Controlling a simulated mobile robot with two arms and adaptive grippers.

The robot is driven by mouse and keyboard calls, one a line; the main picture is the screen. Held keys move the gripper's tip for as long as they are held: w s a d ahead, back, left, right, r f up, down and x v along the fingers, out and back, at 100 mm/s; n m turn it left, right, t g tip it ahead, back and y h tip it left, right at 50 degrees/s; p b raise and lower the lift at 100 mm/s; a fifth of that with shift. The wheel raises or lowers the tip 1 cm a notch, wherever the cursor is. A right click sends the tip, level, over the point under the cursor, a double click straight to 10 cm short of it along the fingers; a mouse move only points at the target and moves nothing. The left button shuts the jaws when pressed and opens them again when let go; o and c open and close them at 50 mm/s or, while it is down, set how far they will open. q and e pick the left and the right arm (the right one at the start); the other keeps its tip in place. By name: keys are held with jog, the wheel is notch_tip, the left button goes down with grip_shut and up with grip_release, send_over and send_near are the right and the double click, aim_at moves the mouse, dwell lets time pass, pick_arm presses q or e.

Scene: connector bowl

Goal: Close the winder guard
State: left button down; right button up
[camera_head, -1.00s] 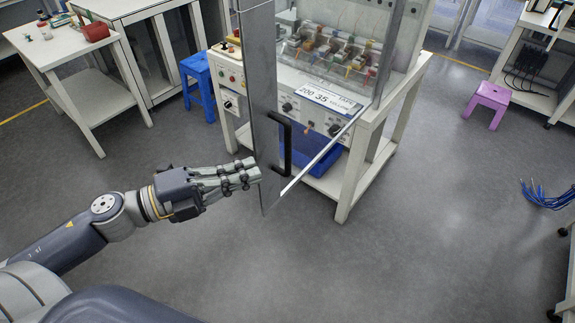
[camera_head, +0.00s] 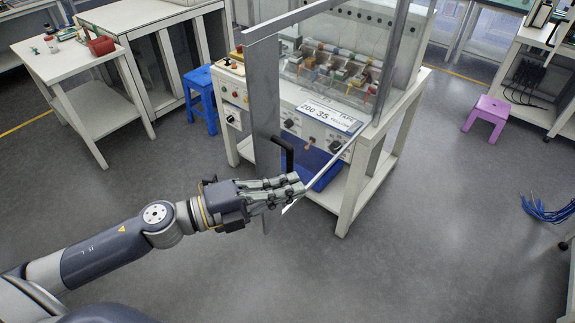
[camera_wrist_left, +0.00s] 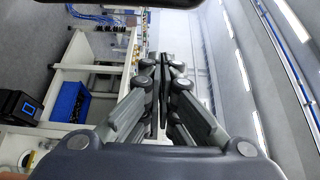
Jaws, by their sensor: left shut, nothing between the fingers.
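The winder guard (camera_head: 262,120) is a clear panel with a grey metal edge, swung open and standing out from the front of the winder (camera_head: 345,70). Its upright black handle (camera_head: 290,154) is near the free edge. My left gripper (camera_head: 302,185) comes in from the left, fingers shut and empty, pointing right. It overlaps the lower end of the handle and the guard's lower part in the head view; I cannot tell whether it touches. The wrist view shows its fingers (camera_wrist_left: 165,70) together, with no guard clearly visible between them. My right gripper is out of view.
The winder stands on a white table (camera_head: 350,190) with a blue bin (camera_head: 325,172) underneath, also in the wrist view (camera_wrist_left: 68,101). A blue stool (camera_head: 201,90) and a white side table (camera_head: 60,65) are at the left. A purple stool (camera_head: 487,112) is at the right. Floor in front is clear.

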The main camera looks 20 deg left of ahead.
aim_at(287, 172)
pick_arm(q)
jog(key=w+p, duration=0.1)
jog(key=w+a+p, duration=0.1)
jog(key=w, duration=0.1)
jog(key=shift+w+a, duration=0.2)
jog(key=shift+w, duration=0.1)
jog(key=shift+w, duration=0.1)
dwell(0.4)
